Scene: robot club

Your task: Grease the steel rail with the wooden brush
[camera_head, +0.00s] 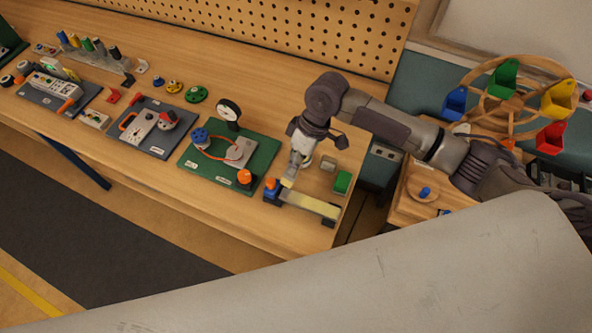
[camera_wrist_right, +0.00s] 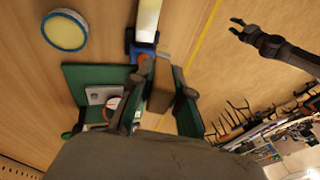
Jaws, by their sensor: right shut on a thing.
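The steel rail (camera_head: 314,204) lies near the table's right front corner, with a blue end block (camera_head: 272,192) and an orange knob at its left end. My right gripper (camera_head: 299,160) is above the rail's left part, shut on the wooden brush (camera_head: 289,179), which points down. Whether the bristles touch the rail I cannot tell. In the right wrist view the brush's wooden handle (camera_wrist_right: 161,88) is between the fingers, and the rail (camera_wrist_right: 148,18) runs away beyond the blue block. A dark gripper (camera_wrist_right: 245,30), likely my left, shows there; its jaws are unclear.
A round tin with yellow content (camera_wrist_right: 65,31) stands beside the rail. A small green block (camera_head: 342,182) is behind the rail's right end. A green board (camera_head: 205,167) with a gauge and hose is on the left. A wooden wheel with coloured buckets (camera_head: 508,100) stands at the right.

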